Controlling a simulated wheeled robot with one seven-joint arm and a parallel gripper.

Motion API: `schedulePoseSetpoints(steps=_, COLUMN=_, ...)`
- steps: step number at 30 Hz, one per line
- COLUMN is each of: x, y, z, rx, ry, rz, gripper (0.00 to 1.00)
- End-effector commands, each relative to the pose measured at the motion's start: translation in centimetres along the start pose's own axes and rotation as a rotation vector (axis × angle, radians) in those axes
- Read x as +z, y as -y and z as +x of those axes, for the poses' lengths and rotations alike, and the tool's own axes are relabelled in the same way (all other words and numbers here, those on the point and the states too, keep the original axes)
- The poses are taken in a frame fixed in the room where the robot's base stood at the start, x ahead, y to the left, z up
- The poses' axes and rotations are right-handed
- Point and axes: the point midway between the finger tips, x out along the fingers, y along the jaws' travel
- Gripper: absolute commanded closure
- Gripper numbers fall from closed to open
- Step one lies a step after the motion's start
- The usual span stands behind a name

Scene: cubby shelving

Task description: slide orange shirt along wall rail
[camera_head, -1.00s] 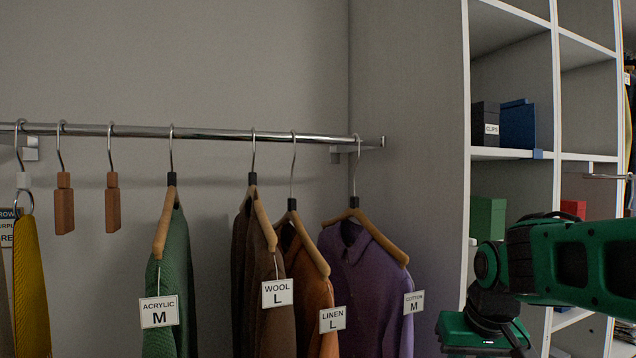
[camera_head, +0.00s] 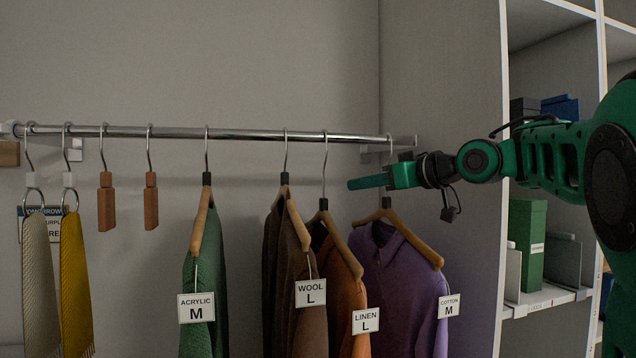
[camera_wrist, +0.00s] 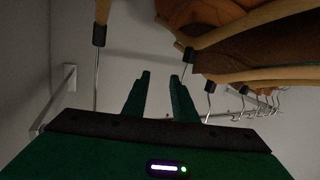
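The orange shirt (camera_head: 350,298), tagged LINEN L, hangs on a wooden hanger (camera_head: 341,245) from the wall rail (camera_head: 250,134). It hangs between a brown garment and a purple shirt. My gripper (camera_head: 352,184) is just below the rail, to the right of the orange shirt's hook and above the purple shirt's hanger. In the wrist view my gripper (camera_wrist: 160,75) is open with an empty gap between the fingers. The orange shirt (camera_wrist: 200,14) is at the top there, and its hanger hook (camera_wrist: 187,66) is close by the right finger. Whether they touch cannot be told.
The purple shirt (camera_head: 400,290) hangs close on the right, the brown garment (camera_head: 285,270) close on the left. The green garment (camera_head: 205,300), wooden blocks and ties hang farther left. A side panel (camera_head: 440,90) and cubby shelves stand right of the rail end.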

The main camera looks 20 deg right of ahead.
Motion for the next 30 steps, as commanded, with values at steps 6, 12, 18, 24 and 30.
schedulePoseSetpoints(steps=6, x=-1.6, y=3.1, z=1.3, rx=-0.142, ry=-0.112, rz=0.05, gripper=0.75)
schedulePoseSetpoints(steps=12, x=-1.9, y=3.4, z=2.9, rx=-0.151, ry=-0.121, rz=0.054, gripper=0.75)
schedulePoseSetpoints(steps=18, x=-2.3, y=3.7, z=6.0, rx=-0.147, ry=-0.12, rz=0.055, gripper=0.75)
schedulePoseSetpoints(steps=24, x=-2.7, y=4.1, z=9.1, rx=-0.146, ry=-0.119, rz=0.055, gripper=0.75)
schedulePoseSetpoints(steps=30, x=-2.9, y=4.4, z=11.0, rx=-0.146, ry=-0.118, rz=0.054, gripper=0.75)
